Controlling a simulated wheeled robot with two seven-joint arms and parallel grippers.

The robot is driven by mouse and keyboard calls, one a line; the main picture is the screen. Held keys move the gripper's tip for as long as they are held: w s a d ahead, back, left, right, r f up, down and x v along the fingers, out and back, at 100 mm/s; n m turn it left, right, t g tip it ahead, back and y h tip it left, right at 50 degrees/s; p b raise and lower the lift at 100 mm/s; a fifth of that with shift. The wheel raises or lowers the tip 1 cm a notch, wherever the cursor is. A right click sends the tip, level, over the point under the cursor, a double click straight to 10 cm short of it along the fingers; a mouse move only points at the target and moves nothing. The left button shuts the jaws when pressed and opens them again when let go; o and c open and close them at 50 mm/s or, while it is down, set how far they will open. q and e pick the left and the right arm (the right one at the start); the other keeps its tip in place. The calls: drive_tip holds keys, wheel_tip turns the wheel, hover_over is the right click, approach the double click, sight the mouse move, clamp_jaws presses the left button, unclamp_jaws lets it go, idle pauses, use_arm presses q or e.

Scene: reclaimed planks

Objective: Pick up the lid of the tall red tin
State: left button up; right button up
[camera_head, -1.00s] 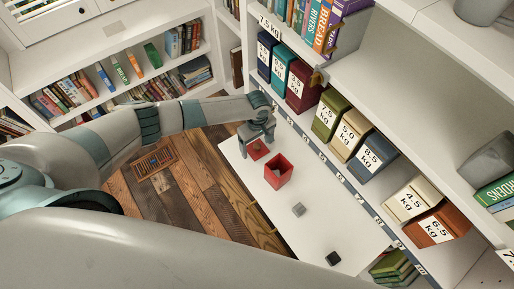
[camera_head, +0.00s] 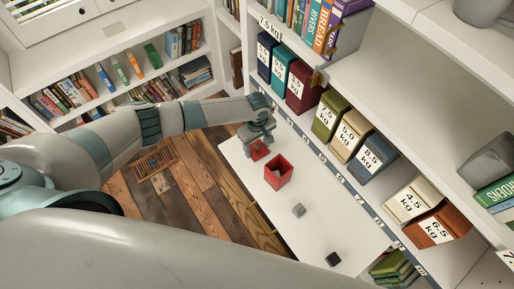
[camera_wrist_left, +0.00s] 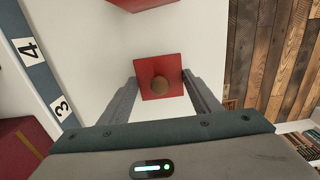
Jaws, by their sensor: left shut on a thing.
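The red tin (camera_head: 279,175) stands open, without a lid, on the white table. Its red side also shows at the top edge of the left wrist view (camera_wrist_left: 145,3). The square red lid (camera_head: 261,150) with a round brown knob is to the left of the tin and apart from it. In the left wrist view the lid (camera_wrist_left: 148,90) is between the two fingers. My left gripper (camera_head: 258,143) is shut on the lid from above; the wrist view shows the gripper (camera_wrist_left: 160,82) too. Whether the lid touches the table I cannot tell. My right gripper is out of view.
A small grey block (camera_head: 298,210) and a dark block (camera_head: 333,258) lie on the white table (camera_head: 318,228). A shelf with labelled boxes, such as a maroon one (camera_head: 302,88) and a green one (camera_head: 328,115), runs close along the table's right side. Wooden floor lies left.

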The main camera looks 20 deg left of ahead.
use_arm(q)
drive_tip(key=shift+r, duration=0.1)
wheel_tip(320, 180, up, 8)
drive_tip(key=shift+r+b, duration=0.25)
drive_tip(key=shift+b, duration=0.45)
drive_tip(key=shift+r, duration=0.7)
wheel_tip(320, 180, up, 13)
drive_tip(key=m+b, duration=0.1)
drive_tip(key=m, duration=0.3)
hover_over(257, 146)
drive_tip(key=s, duration=0.3)
drive_tip(key=s+a+r+m+b, duration=0.1)
drive_tip(key=s+a+r+m, duration=0.3)
drive_tip(key=s+r+m, duration=0.2)
wheel_tip(257, 146, up, 5)
drive_tip(key=shift+s+f+b, duration=0.1)
drive_tip(key=shift+s+b, duration=0.2)
drive_tip(key=shift+s, duration=0.95)
drive_tip(key=shift+d, duration=0.1)
